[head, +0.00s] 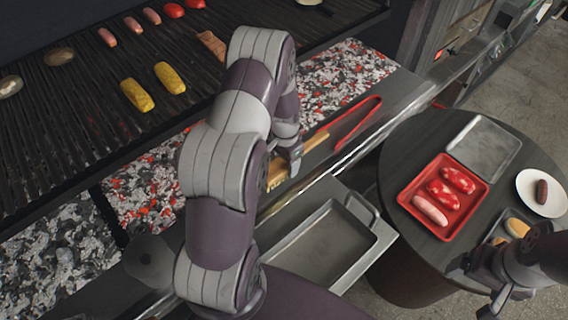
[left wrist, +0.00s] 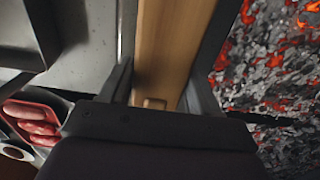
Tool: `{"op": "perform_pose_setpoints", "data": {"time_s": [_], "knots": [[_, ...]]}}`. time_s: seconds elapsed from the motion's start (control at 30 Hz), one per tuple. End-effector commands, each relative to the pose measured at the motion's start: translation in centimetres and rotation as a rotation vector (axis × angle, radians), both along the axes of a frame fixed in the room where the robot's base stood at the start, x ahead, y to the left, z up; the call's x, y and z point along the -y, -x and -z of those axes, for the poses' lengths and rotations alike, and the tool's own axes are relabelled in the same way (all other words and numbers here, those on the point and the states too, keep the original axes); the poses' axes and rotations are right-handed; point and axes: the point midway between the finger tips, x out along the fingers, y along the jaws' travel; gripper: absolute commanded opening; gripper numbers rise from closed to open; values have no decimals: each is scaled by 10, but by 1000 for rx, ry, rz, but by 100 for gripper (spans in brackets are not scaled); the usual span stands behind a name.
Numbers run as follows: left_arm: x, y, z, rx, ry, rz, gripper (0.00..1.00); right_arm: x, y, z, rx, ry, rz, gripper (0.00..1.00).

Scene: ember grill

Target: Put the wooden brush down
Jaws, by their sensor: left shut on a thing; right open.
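The wooden brush (head: 316,141) is at the metal front ledge of the grill, in the middle of the head view. My left gripper (head: 291,163) is shut on it, and my arm hides part of it. In the left wrist view the brush (left wrist: 170,45) runs lengthwise between the two fingers (left wrist: 160,88). I cannot tell whether the brush touches the ledge (head: 345,147). My right gripper (head: 497,298) is open and empty at the lower right, near the round table.
Red tongs (head: 358,121) lie on the ledge just beyond the brush. Glowing coals (head: 345,72) lie behind the ledge. An empty metal tray (head: 318,245) is in front. The dark round table (head: 403,150) carries a red tray (head: 443,233) with meat and a white plate (head: 541,207).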

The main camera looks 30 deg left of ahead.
Motion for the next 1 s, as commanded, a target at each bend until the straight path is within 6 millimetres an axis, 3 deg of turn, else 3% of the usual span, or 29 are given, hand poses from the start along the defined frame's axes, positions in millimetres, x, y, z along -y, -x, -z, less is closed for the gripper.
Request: {"op": "perform_pose_setpoints", "data": {"time_s": [0.33, 0.67, 0.7, 0.77, 1.0], "knots": [[-8, 1, 44, 0, 0, 0, 24, 0, 0, -16, 0, 0, 0, 87], [-8, 1, 50, 1, -1, -1, 24, 0, 0, -11, 0, 0, 0, 87], [-8, 1, 50, 1, 0, -1, 65, 0, 0, -11, -1, 0, 0, 87], [-8, 1, 49, 1, 0, -1, 85, 0, 0, -12, 0, 0, 0, 87], [-8, 1, 49, 1, 0, -1, 87, 0, 0, -12, 0, 0, 0, 87]]}}
